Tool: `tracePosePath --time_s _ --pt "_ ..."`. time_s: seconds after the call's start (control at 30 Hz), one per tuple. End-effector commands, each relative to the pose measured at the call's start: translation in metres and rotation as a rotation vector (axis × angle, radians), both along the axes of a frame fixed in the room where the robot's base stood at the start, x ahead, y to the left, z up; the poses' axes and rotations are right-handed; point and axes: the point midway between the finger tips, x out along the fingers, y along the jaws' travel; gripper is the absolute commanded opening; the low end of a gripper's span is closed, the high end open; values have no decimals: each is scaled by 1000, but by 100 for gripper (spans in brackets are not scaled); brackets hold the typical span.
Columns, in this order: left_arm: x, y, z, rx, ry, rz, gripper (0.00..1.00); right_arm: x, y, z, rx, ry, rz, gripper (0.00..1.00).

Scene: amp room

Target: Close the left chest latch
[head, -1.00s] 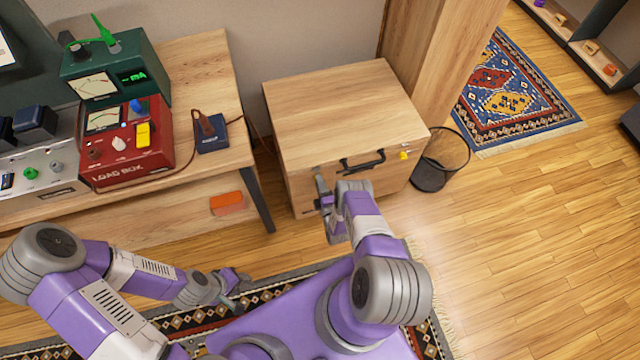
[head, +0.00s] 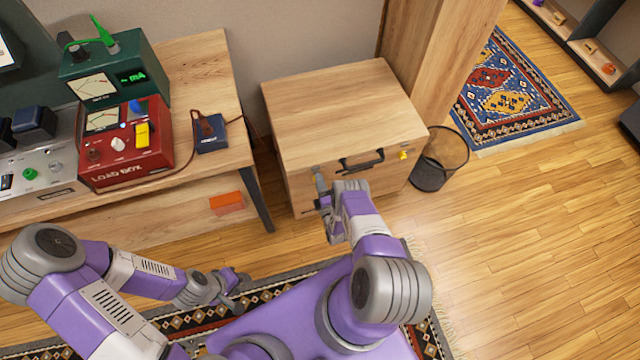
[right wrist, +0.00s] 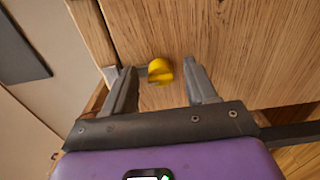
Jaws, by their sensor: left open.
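The wooden chest (head: 345,110) stands with its lid down and a dark handle (head: 362,161) on its front. A yellow latch (head: 403,155) shows at the right of the front. My right gripper (head: 323,192) is at the left of the front and hides the left latch in the head view. In the right wrist view, a yellow latch (right wrist: 160,71) lies between the fingertips of my right gripper (right wrist: 161,86), with a gap visible on the right side. That gripper is open. My left gripper (head: 238,287) is open and empty, low over the patterned rug, away from the chest.
A wooden workbench (head: 205,75) with a red load box (head: 125,150) and a green meter stands left of the chest. A wire bin (head: 440,160) stands close to its right. The wooden floor at the right is clear.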

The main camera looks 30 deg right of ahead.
Motion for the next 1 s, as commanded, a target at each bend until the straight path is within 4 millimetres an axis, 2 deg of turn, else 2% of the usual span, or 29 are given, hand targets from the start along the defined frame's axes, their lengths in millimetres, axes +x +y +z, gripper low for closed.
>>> tracePosePath --time_s 0.17,0.27,0.53,0.7,1.0 --pt "0 0 0 0 0 0 43 0 1 0 1 0 2 57" --pt "0 0 3 0 0 0 43 -6 3 0 2 2 2 57" --pt "0 0 18 0 0 0 43 -50 13 2 3 2 1 57" --pt "0 0 22 0 0 0 43 -69 17 1 1 2 0 57" --pt "0 0 22 0 0 0 43 -74 18 0 1 0 0 57"
